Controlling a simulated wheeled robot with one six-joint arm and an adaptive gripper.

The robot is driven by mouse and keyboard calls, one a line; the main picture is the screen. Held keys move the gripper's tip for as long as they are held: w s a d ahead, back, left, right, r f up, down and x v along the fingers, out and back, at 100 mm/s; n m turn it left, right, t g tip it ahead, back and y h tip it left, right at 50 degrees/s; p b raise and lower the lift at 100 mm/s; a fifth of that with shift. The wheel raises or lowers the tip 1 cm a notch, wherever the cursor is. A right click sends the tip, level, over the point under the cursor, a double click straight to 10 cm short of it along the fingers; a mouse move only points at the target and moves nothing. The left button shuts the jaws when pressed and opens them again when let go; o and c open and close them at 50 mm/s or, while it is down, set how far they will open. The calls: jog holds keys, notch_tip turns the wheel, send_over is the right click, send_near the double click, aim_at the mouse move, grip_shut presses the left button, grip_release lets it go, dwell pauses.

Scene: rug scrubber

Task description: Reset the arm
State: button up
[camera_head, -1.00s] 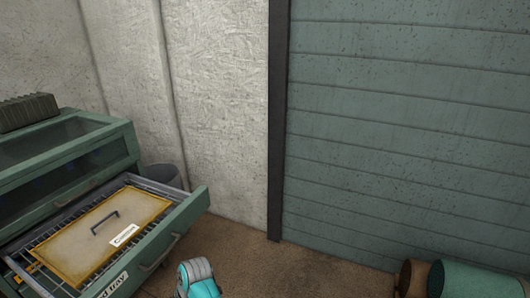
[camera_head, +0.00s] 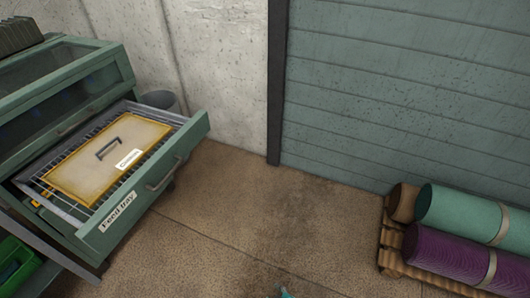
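In the head view, a small teal tip (camera_head: 284,293), seemingly part of my own arm, shows at the bottom edge. My gripper is not visible, so its fingers are hidden from this view. A green machine (camera_head: 62,80) stands at the left with its drawer, labelled "Feed tray" (camera_head: 118,212), pulled out. A tan panel with a yellow frame and a dark handle (camera_head: 108,150) lies in the drawer on a wire rack.
Rolled rugs, teal (camera_head: 460,212) and purple (camera_head: 450,254), lie on a wooden pallet (camera_head: 392,262) at the right. A grey bin (camera_head: 160,100) stands behind the drawer. A green crate (camera_head: 14,262) is at lower left. The brown floor (camera_head: 260,215) between is clear.

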jog(key=s+d+r+m+t+h, duration=0.1)
jog(key=s+d+r+m+t, duration=0.15)
jog(key=s+d+r, duration=0.45)
jog(key=s+d+r+m+t+h, duration=0.15)
jog(key=s+d+r+m, duration=0.3)
jog(key=s, duration=0.45)
jog(key=s+d+r+m+t, duration=0.1)
jog(key=s+r, duration=0.2)
jog(key=r, duration=0.3)
jog(key=s+d+r+m+t+h, duration=0.1)
jog(key=s+r+m, duration=0.1)
jog(key=r, duration=0.5)
jog(key=s+d+r+m+t, duration=0.1)
jog(key=s+r+m, duration=0.1)
jog(key=s+r, duration=0.2)
notch_tip(320, 180, up, 3)
jog(key=shift+s+d+f+t, duration=0.1)
jog(key=shift+s+d+t, duration=0.15)
jog(key=shift+s+t, duration=0.15)
